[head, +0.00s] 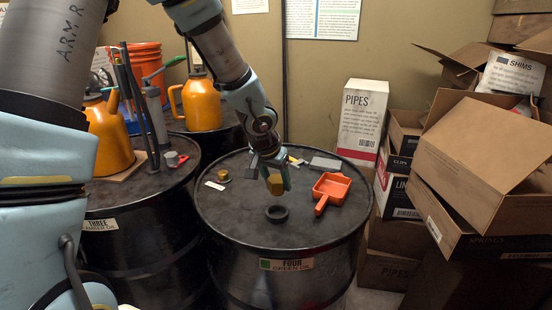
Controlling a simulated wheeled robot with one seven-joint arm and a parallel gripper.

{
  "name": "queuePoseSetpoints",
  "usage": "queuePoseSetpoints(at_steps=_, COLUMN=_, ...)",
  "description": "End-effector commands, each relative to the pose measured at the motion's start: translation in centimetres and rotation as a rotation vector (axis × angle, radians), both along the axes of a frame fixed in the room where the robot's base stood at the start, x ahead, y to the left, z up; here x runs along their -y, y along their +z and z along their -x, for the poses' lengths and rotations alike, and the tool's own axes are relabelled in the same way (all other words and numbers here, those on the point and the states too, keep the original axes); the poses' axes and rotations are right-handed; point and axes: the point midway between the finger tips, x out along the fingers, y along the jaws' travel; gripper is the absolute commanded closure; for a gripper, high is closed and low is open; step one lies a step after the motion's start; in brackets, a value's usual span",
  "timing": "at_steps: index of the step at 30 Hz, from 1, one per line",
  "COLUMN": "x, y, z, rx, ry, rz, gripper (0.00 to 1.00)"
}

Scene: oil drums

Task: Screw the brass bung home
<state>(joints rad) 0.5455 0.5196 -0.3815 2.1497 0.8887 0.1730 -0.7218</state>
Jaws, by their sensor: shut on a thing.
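My gripper (277,182) is over the lid of the black drum (247,222) labelled FOUR, pointing down. It is shut on a brass-coloured block-like piece, the brass bung (274,186). The bung is held above and slightly behind a dark raised ring (277,213) on the lid, with a gap showing between them. The ring's inside looks dark; I cannot tell how deep it is. A smaller brass-coloured piece (223,176) lies on the lid to the left.
An orange square scoop (332,187) lies close right of the ring. A white tag (215,186) and a grey flat piece (325,164) also lie on the lid. Drum THREE (135,240) with oil cans stands left; cardboard boxes (480,160) crowd the right. The front lid is clear.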

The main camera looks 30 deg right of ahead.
Motion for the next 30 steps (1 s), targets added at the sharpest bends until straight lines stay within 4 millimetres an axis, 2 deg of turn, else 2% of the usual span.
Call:
queuePoseSetpoints(at_steps=4, x=-0.5, y=-0.2, z=1.0, rx=0.001, ry=-0.02, rz=0.0, gripper=1.0)
queuePoseSetpoints(at_steps=18, x=-0.5, y=-3.0, z=0.9, rx=0.002, ry=-0.019, rz=0.0, gripper=1.0)
queuePoseSetpoints(at_steps=30, x=-0.5, y=-3.1, z=0.9, rx=0.002, ry=-0.019, rz=0.0, gripper=1.0)
